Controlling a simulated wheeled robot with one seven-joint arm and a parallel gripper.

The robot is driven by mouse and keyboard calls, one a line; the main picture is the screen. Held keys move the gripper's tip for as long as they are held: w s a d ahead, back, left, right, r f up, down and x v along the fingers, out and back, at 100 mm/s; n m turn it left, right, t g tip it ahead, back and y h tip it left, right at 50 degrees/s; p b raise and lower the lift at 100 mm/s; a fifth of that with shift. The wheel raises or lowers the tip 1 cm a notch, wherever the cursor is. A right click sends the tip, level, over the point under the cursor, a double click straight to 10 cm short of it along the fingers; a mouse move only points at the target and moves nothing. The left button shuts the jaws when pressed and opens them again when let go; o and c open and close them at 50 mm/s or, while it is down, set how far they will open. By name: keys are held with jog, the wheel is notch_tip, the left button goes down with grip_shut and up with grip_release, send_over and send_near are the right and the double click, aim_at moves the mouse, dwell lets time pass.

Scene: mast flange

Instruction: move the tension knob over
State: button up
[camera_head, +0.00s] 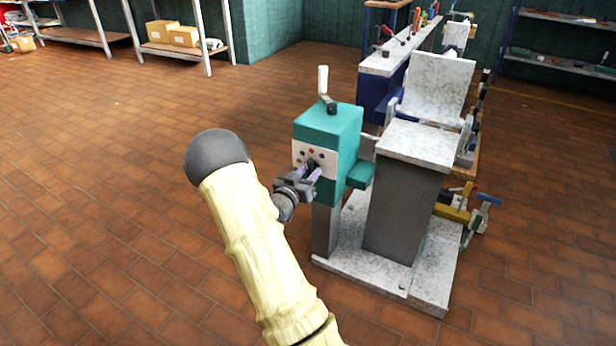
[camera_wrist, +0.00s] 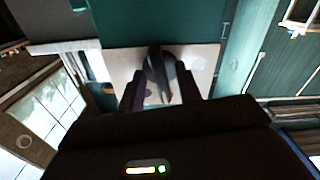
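A teal box (camera_head: 328,128) on a grey post carries a pale panel (camera_head: 306,154) with several coloured dots. My gripper (camera_head: 312,172) is right at this panel in the head view and covers part of it. In the wrist view, a dark pointed knob (camera_wrist: 160,70), seemingly the tension knob, stands out from the pale panel (camera_wrist: 120,62). My gripper (camera_wrist: 160,88) has its fingers apart, one on each side of the knob. Some panel shows between fingers and knob, so the gripper looks open. Contact cannot be made out.
A white-handled crank (camera_head: 324,88) stands on top of the box. The post rises from a speckled base plate (camera_head: 385,275), beside a grey pedestal (camera_head: 403,210). A bench with tools (camera_head: 400,60) is behind. Tiled floor to the left is clear.

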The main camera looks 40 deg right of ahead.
grip_shut()
jog(key=shift+r+n+p, duration=0.15)
jog(key=shift+n+p, duration=0.25)
jog(key=shift+p, duration=0.35)
jog(key=shift+n+p, duration=0.6)
jog(key=shift+p, duration=0.25)
jog(key=n+p, duration=0.3)
jog(key=p, duration=0.1)
jog(key=shift+r, duration=0.1)
jog(key=n+p, duration=0.4)
jog(key=n, duration=0.1)
jog(key=shift+n, duration=0.3)
jog(key=n, duration=0.1)
jog(key=n+p, duration=0.1)
jog(key=n, duration=0.3)
jog(key=shift+f+p, duration=0.25)
jog(key=shift+p, duration=0.05)
jog(key=shift+n, duration=0.3)
